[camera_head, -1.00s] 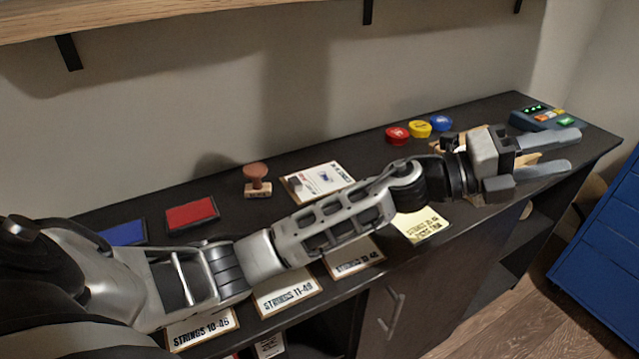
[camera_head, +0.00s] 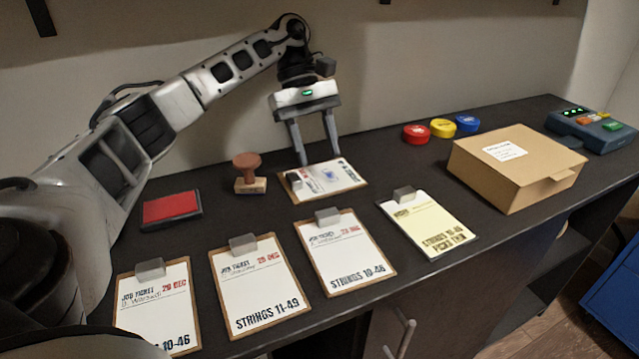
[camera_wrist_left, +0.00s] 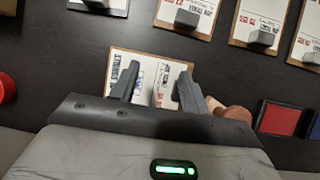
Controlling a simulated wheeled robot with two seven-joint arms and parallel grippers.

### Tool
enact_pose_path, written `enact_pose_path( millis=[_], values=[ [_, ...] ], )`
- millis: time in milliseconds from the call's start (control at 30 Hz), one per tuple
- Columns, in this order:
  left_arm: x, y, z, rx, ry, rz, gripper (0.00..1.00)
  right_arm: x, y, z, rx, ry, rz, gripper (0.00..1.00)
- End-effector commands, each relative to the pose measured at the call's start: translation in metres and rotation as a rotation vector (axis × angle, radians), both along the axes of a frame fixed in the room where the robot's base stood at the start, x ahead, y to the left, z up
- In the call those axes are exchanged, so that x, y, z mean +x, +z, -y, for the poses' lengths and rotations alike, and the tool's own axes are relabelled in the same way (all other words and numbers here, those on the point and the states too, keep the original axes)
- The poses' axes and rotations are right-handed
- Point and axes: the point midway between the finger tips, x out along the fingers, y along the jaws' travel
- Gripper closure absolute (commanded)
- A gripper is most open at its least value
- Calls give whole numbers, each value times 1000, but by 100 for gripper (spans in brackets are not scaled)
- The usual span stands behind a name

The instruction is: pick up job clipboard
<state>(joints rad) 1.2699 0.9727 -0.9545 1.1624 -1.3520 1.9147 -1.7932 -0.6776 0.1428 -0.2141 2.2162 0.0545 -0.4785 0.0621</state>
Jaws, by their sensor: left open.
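A job clipboard (camera_head: 340,184) with a white sheet and red and blue marks lies flat at the back of the dark counter. My left gripper (camera_head: 318,160) points down above it, fingers apart and nothing between them. In the left wrist view the clipboard (camera_wrist_left: 152,72) shows between and beyond the fingers of the gripper (camera_wrist_left: 157,78), which hide parts of it. Other clipboards lie along the front: two job tickets at left (camera_head: 160,312) and centre left (camera_head: 262,290), one in the middle (camera_head: 347,255), and a yellowish sheet (camera_head: 432,226) on the right.
A wooden stamp (camera_head: 248,175) stands close left of the back clipboard, with a red ink pad (camera_head: 171,208) further left. A cardboard box (camera_head: 520,172), red (camera_head: 416,133), yellow (camera_head: 443,128) and blue (camera_head: 467,123) round tins and a button device (camera_head: 590,130) are to the right.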

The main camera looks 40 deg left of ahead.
Motion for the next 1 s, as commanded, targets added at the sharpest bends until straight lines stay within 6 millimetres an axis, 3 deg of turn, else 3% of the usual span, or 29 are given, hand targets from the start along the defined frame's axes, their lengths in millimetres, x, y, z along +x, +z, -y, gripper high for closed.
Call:
enact_pose_path(
  millis=[33, 100, 200, 700, 1000],
  values=[
    [-5, 8, -24, 54, -1, 2, 55, -4, -2, -2, 5, 6, -10, 34],
    [-12, 12, -44, 98, -7, -2, 55, -7, -4, -4, 10, 13, -17, 34],
    [-17, 11, -56, 127, -12, -10, 55, -10, -8, -5, 14, 18, -20, 34],
    [-26, -45, -35, 133, -15, -13, 55, -10, -14, -6, 8, 26, -5, 34],
    [-27, -54, -31, 131, -11, -10, 55, -10, -14, -6, 7, 26, -4, 34]
  ],
)
